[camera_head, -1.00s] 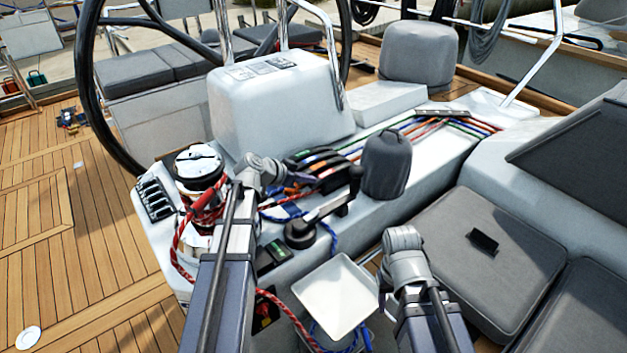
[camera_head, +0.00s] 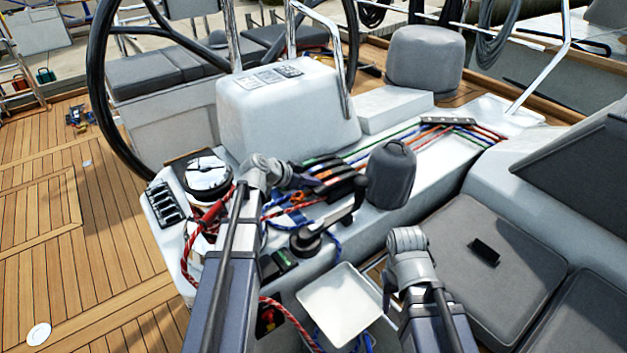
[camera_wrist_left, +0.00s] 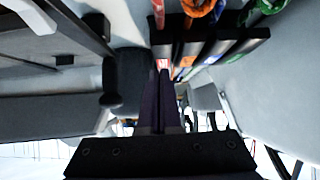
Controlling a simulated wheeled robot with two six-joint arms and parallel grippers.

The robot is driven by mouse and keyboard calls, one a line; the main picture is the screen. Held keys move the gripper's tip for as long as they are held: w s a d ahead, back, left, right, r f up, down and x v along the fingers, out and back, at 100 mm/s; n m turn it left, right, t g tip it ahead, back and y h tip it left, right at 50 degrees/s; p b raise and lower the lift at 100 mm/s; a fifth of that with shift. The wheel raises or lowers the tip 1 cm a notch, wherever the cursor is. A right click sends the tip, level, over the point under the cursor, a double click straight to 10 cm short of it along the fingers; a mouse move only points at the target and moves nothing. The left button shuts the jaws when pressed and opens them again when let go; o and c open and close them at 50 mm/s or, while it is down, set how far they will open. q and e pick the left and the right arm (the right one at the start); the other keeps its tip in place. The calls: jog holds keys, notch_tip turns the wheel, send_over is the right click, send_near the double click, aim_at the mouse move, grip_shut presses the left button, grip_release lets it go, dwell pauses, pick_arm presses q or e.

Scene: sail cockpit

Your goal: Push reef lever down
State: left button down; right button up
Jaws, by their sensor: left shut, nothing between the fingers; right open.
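The bank of black clutch levers (camera_head: 335,182) with coloured lines sits on the white cockpit console. In the left wrist view the levers (camera_wrist_left: 215,47) lie side by side, with red, orange, blue and green lines or marks by them. I cannot read which one is the reef lever. My left gripper (camera_head: 303,179) is shut and empty at the left end of the bank. In the left wrist view its fingertips (camera_wrist_left: 164,72) are close to the end lever with a small red mark; contact is unclear. My right gripper (camera_head: 388,292) is low by the console's front, open, its fingers barely visible.
A winch (camera_head: 207,178) with red rope stands left of my left gripper. A winch handle (camera_head: 335,217) and a grey covered winch (camera_head: 391,174) are close on the right. A white tray (camera_head: 340,303) lies below, beside my right gripper. A grey seat (camera_head: 485,250) is on the right.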

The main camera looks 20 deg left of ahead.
pick_arm(q)
notch_tip(320, 180, up, 7)
jog(key=p, duration=0.4)
jog(key=shift+w+f+p, duration=0.15)
jog(key=shift+w+p, duration=0.1)
jog(key=shift+p, duration=0.15)
jog(key=s+d+f+g+y+p, duration=0.1)
jog(key=s+d+f+g+p, duration=0.15)
jog(key=s+d, duration=0.45)
jog(key=s+d+f+g+p, duration=0.1)
jog(key=s+d+g, duration=0.2)
jog(key=s+d, duration=0.4)
jog(key=s+d+n+g+y+p, duration=0.2)
jog(key=s+y, duration=0.4)
jog(key=s, duration=0.7)
jog(key=shift+s+d+r+n+g+y+p, duration=0.2)
jog(key=shift+d+r+n+g+y+p, duration=0.15)
jog(key=shift+d+n+g, duration=0.35)
